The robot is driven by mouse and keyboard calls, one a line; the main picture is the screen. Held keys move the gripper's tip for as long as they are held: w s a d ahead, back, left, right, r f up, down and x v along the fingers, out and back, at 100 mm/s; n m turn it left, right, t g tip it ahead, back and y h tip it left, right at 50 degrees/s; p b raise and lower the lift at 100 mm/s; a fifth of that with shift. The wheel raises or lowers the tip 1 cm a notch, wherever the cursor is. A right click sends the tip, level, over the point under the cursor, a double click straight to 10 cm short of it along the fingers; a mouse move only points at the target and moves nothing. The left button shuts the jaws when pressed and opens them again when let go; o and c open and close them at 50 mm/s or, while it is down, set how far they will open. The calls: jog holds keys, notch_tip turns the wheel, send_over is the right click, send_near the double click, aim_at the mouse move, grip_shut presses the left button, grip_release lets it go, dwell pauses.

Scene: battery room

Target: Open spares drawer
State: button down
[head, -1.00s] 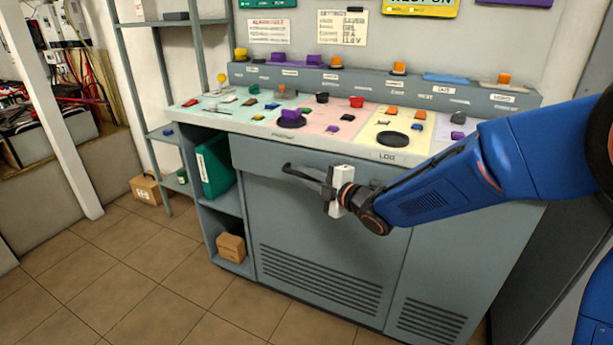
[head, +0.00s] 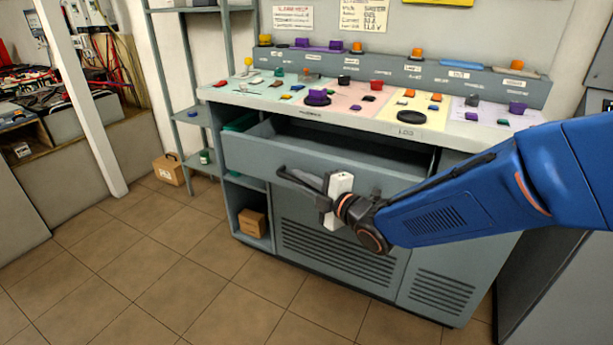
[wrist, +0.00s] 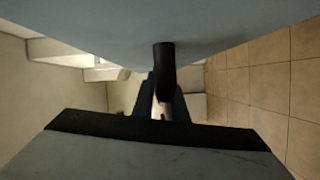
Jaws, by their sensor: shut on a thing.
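The spares drawer (head: 250,153) is a wide grey drawer under the worktop, pulled partly out. Its inside shows as a dark gap below the worktop, and I see nothing in the part that shows. Its dark bar handle (head: 298,178) runs across the front. My gripper (head: 322,199) is at the drawer front, shut on the handle. In the wrist view the dark handle (wrist: 163,70) runs between my fingers, close to the grey drawer front.
The worktop (head: 455,132) above the drawer holds several small coloured parts on coloured mats. Below are an open shelf with a cardboard box (head: 252,222) and vented panels. Another box (head: 169,170) stands on the floor at the left. The tiled floor in front is clear.

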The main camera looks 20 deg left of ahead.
jog(key=shift+s, duration=0.2)
jog(key=c, duration=1.8)
grip_release()
jog(key=shift+o, duration=0.2)
jog(key=shift+d, duration=0.1)
